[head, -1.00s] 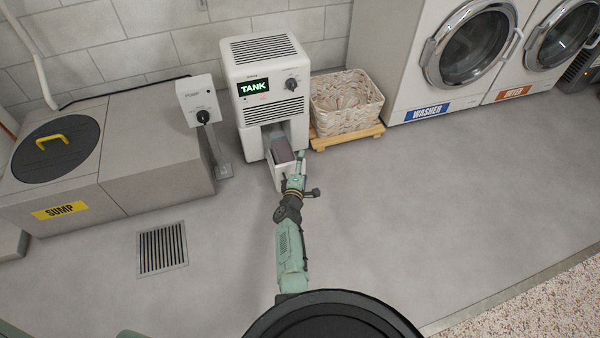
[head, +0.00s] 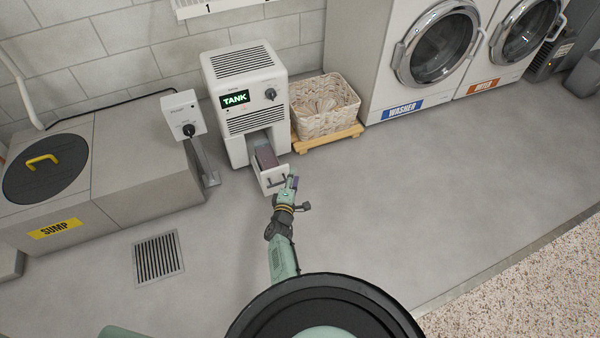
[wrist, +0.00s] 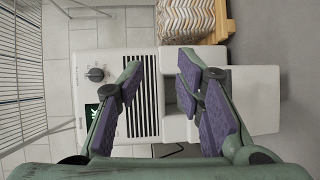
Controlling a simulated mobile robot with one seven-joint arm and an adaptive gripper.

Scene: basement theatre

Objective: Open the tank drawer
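The white appliance (head: 243,85) with a lit "TANK" display stands against the wall. In the wrist view the drawer (wrist: 256,100) sticks out to the right from the appliance (wrist: 95,72). My gripper (head: 291,181) is just right of the drawer front, close to the handle. In the wrist view my gripper (wrist: 160,70) has its purple-padded fingers spread, with nothing between them. Whether it touches the drawer I cannot tell.
A wicker basket (head: 324,102) on a wooden pallet (head: 330,138) stands right of the appliance. A grey control post (head: 184,115) and the sump box (head: 145,175) are to the left. A washer (head: 385,55) stands at the back right. The floor in front and right is clear.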

